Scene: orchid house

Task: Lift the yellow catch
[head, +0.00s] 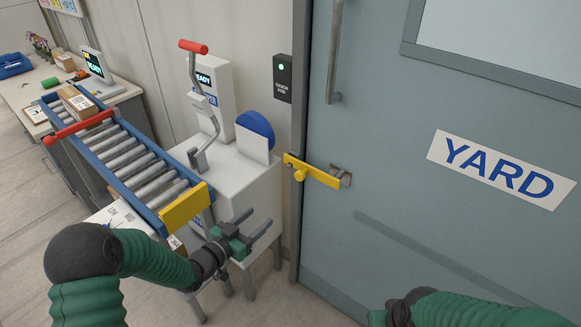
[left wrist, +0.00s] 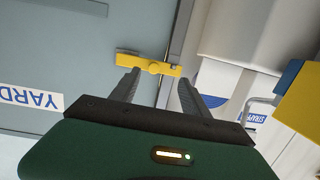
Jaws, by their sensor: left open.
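The yellow catch (head: 315,173) is a flat bar with a round knob, lying across the door's left edge and frame beside a grey metal bracket. It slopes slightly down to the right. My left gripper (head: 256,223) is open and empty, below and left of the catch in the head view, apart from it. In the left wrist view the catch (left wrist: 148,65) shows beyond my open fingertips (left wrist: 158,77), with its knob roughly between them. My right arm enters at the lower right of the head view; only part of its gripper end (head: 390,315) shows, and its fingers are hidden.
The grey-blue door (head: 400,170) has a YARD sign (head: 500,170) and a vertical handle (head: 334,50). Left of it stand a white machine (head: 235,180) with a red-handled lever (head: 193,47) and a roller conveyor (head: 130,160) with a yellow end plate (head: 184,207). Floor is clear before the door.

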